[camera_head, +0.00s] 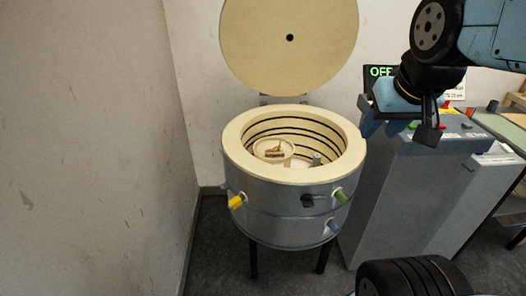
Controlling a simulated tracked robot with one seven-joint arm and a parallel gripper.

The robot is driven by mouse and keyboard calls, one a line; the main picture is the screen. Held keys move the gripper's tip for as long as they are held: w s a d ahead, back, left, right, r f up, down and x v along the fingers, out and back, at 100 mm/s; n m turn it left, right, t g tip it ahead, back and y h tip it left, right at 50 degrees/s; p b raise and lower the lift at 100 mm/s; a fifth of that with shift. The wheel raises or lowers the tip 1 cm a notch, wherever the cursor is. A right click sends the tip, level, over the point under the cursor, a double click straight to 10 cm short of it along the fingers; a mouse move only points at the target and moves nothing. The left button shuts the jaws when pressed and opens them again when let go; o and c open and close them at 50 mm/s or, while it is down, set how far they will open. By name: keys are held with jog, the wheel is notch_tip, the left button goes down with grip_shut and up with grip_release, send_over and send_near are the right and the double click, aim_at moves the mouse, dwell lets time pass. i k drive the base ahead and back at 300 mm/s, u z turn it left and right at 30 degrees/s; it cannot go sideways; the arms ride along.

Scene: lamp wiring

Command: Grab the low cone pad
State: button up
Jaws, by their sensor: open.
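My gripper (382,124) is at the upper right, above the front of the grey control cabinet, to the right of the round kiln (300,215). Its blue fingers point down, apart and empty. The kiln's cream lid (290,45) stands open. Inside, a round cream piece (273,158) carries a small brown object (274,149) with a dark base, possibly a cone pad. It is too small to tell whether it is the low one. My gripper is well away from it. The front wall hides part of the kiln's floor.
Yellow (237,201), green (340,195) and blue (333,226) plugs stick out of the kiln's side. A short grey post (316,159) stands inside. The grey control cabinet (405,200) has a display reading OFF (381,71). A green-topped table (503,130) is at right.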

aim_at(274, 152)
jog(key=i, duration=1)
jog(key=u, duration=0.05)
